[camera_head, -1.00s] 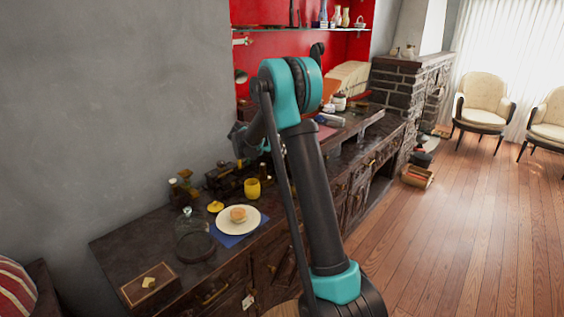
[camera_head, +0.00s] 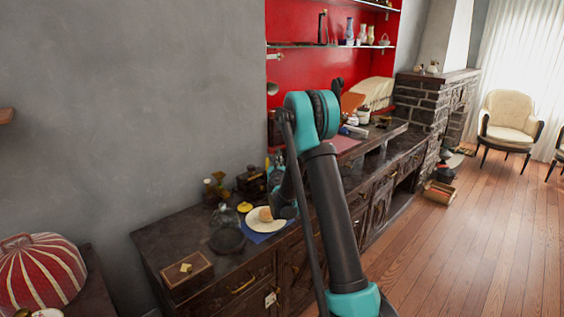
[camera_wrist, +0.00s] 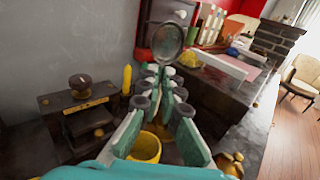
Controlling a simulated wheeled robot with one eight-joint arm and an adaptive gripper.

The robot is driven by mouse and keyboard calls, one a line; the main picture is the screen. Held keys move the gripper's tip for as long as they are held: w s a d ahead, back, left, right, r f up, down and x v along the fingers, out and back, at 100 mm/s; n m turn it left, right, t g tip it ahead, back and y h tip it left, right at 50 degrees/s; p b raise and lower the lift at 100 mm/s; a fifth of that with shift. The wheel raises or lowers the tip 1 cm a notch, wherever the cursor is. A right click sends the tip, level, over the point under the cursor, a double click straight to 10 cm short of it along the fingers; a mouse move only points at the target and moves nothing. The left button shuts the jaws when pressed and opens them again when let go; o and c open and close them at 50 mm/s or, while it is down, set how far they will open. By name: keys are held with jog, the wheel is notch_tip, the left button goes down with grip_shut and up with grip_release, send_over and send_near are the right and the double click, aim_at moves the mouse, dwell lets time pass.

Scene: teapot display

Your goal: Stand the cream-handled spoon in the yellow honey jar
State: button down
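The cream-handled spoon (camera_wrist: 167,42) appears in the wrist view with its dark, round bowl up, just beyond my fingertips. Its handle is mostly hidden. My gripper (camera_wrist: 160,73) has its fingertips close together at the spoon's neck and seems shut on it. The yellow honey jar (camera_wrist: 145,148) stands on the sideboard, partly hidden behind my left finger, low in the wrist view.
A white plate (camera_head: 262,225) with a bun lies on a blue mat. A dark grinder (camera_wrist: 82,105) stands left in the wrist view. The wall is close behind.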

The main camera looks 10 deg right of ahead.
jog(key=shift+f, duration=5.85)
jog(key=c, duration=1.6)
grip_release()
jog(key=shift+c, duration=0.2)
jog(key=shift+r, duration=0.15)
notch_tip(320, 180, up, 10)
